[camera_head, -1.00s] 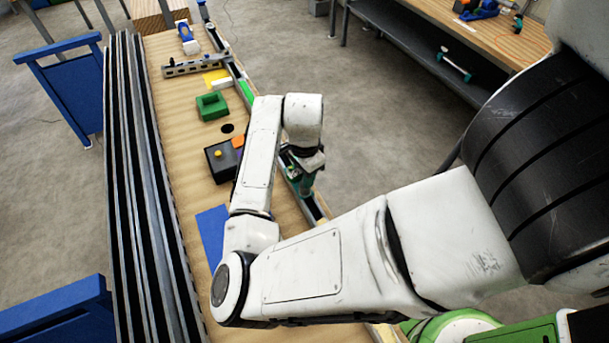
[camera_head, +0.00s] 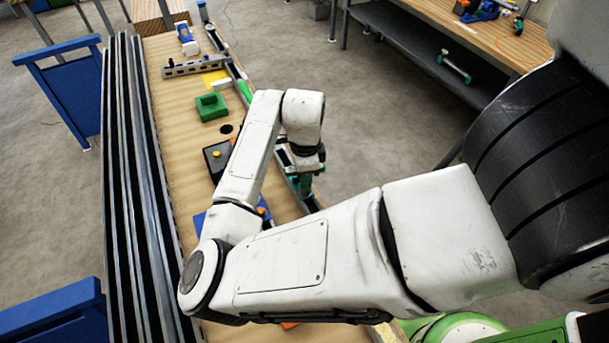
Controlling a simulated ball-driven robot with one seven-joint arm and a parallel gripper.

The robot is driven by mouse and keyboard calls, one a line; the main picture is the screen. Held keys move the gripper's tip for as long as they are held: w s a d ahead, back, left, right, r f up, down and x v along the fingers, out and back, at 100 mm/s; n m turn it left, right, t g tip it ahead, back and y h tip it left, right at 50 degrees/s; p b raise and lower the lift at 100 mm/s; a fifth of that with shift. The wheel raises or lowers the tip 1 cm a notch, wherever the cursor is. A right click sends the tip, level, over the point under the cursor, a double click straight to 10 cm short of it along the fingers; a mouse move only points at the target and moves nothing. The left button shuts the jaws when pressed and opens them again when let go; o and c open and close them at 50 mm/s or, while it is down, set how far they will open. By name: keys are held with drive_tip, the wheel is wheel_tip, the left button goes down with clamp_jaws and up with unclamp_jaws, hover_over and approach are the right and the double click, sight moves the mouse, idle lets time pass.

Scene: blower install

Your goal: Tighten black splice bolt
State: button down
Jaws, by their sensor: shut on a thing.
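My gripper (camera_head: 305,166) is at the right edge of the wooden bench, pointing down. It is shut on a teal-green tool (camera_head: 304,186), which stands roughly upright over the long rail (camera_head: 313,205) along that edge. The tool's lower tip is too small to make out. I cannot pick out the black splice bolt; the gripper and tool may hide it. Whether the tool touches a bolt cannot be told.
A green block (camera_head: 211,106), a black box with a yellow knob (camera_head: 216,158) and a perforated metal bar (camera_head: 195,66) lie on the bench. Dark long rails (camera_head: 135,180) line its left side. A second workbench (camera_head: 490,45) stands at upper right, across open floor.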

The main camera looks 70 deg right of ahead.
drive_tip(key=shift+r, duration=0.15)
drive_tip(key=shift+r+p, duration=0.6)
drive_tip(key=shift+r, duration=0.05)
drive_tip(key=shift+n+p, duration=0.45)
drive_tip(key=shift+n, duration=0.45)
drive_tip(key=shift+n+p, duration=0.45)
drive_tip(key=shift+n, duration=0.15)
